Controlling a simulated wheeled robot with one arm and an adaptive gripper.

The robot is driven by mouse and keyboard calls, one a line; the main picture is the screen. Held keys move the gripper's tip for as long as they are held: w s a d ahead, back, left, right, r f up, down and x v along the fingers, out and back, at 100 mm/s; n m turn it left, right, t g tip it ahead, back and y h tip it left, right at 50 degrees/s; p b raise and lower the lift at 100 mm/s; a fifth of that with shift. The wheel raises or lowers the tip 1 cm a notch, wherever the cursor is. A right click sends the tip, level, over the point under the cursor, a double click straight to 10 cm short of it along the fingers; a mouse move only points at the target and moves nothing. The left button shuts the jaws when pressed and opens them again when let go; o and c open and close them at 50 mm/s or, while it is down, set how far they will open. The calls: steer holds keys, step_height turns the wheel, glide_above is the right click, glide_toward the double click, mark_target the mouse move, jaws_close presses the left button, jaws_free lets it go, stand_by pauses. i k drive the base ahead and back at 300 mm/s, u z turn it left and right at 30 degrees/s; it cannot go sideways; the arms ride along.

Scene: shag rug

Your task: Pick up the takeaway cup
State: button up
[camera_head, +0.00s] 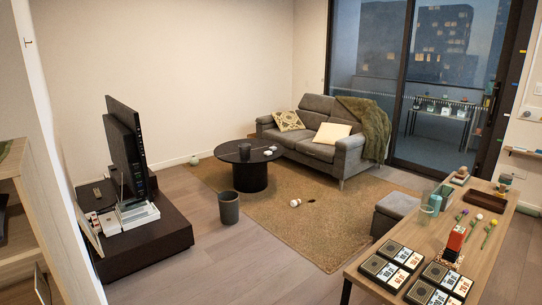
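No takeaway cup can be told for certain at this size. A small cup-like thing with a dark green top (504,183) stands at the far right end of the wooden table (395,253); it may be the cup. A teal tumbler-like thing (435,203) stands nearer on the same table. A small white object (295,203) lies on the rug (275,225), too small to name. My gripper is not in view.
A round black coffee table (238,154) stands before the grey sofa (318,140). A dark grey bin (229,207) stands at the rug's edge. A low TV stand (145,240) is at left. A grey ottoman (395,208) adjoins the wooden table. The floor in the lower middle is clear.

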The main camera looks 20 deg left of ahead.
mark_target(294, 203)
steer(key=u, duration=0.35)
steer(key=k, duration=0.45)
steer(key=u, duration=0.75)
steer(key=i, duration=2.35)
steer(key=z, duration=0.25)
steer(key=i, duration=2)
steer(key=z, duration=0.25)
steer(key=i, duration=1.7)
steer(key=z, duration=0.15)
